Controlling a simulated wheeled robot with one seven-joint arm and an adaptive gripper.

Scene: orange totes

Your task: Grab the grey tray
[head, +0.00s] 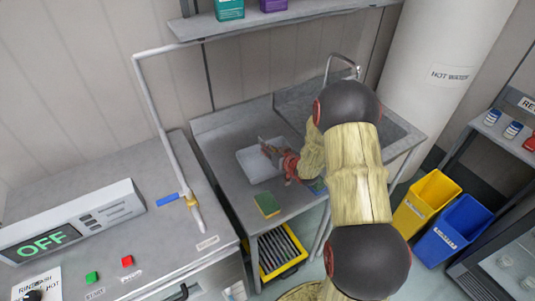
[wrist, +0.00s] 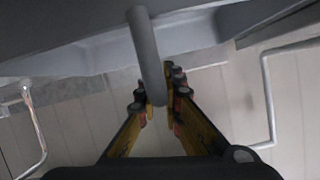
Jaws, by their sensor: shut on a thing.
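The light grey tray (head: 255,168) sits on the metal counter at the middle of the head view, or very close above it; I cannot tell which. My gripper (head: 270,150) is at the tray's upper right part and covers some of it. In the wrist view a grey bar-like handle (wrist: 147,50) runs from a wide grey surface at the top down between the fingers. My gripper (wrist: 160,108) is shut on this handle, with a finger on each side. The handle's joint to the tray is hidden in the head view.
A green-yellow sponge (head: 267,205) lies in front of the tray. A sink faucet (head: 343,66) is behind my arm. A yellow rack tray (head: 279,250) is under the counter. A white pipe (head: 155,110) stands left; yellow (head: 426,202) and blue (head: 462,227) bins stand right.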

